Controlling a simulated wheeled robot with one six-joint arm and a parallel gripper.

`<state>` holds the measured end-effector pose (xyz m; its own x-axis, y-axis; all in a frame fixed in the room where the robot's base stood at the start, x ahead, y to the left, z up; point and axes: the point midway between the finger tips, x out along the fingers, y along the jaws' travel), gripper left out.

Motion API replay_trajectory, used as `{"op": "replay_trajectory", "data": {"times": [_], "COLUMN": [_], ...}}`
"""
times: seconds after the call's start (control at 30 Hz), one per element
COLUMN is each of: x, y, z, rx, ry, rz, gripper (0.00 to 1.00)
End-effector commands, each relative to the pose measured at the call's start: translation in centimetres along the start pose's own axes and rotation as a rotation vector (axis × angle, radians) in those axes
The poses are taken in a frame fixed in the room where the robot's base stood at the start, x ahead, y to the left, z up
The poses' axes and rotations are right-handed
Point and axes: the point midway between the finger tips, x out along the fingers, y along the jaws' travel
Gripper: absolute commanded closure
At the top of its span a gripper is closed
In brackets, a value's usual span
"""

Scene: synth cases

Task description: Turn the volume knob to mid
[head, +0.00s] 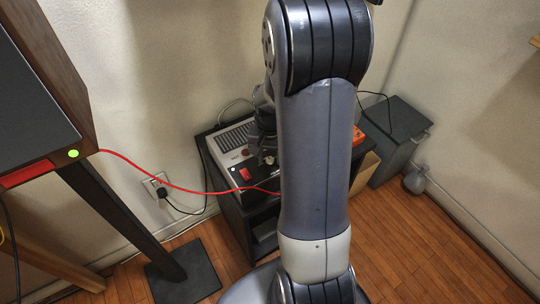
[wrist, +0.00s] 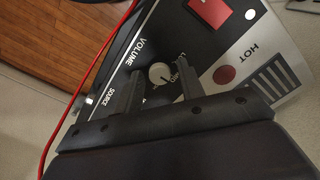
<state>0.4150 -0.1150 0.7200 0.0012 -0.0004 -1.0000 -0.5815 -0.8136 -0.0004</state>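The volume knob (wrist: 160,74) is a small pale round knob on the dark part of a panel (wrist: 128,52), beside the printed word VOLUME. My gripper (wrist: 158,68) is open, with one dark finger on each side of the knob and a gap on both sides. Whether the fingers are at the knob's height, I cannot tell. A label at the knob's right is partly hidden by a finger, and the knob's exact pointing is too small to read surely. In the head view my gripper (head: 265,147) is over the panel, and the knob is not clear there.
The panel also bears a red round button (wrist: 223,75), a red switch (head: 245,174) and vent slots (head: 236,135). A red cable (head: 160,183) crosses in front of the dark cabinet (head: 232,205). An orange object (head: 358,136) lies right of my arm. A dark box (head: 397,135) stands further right.

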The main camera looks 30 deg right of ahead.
Motion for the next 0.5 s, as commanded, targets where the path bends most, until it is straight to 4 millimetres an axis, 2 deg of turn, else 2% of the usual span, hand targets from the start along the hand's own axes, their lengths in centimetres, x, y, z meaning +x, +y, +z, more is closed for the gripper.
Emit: {"op": "replay_trajectory", "data": {"times": [0.1,0.33,0.5], "x": [0.0,-0.2,-2.2], "y": [0.0,0.0,0.0], "z": [0.0,0.0,-0.1], "rx": [0.000,0.000,0.000], "ry": [-0.001,0.000,0.003], "rz": [0.000,0.000,-0.001], "gripper": [0.55,0.55,0.55]}}
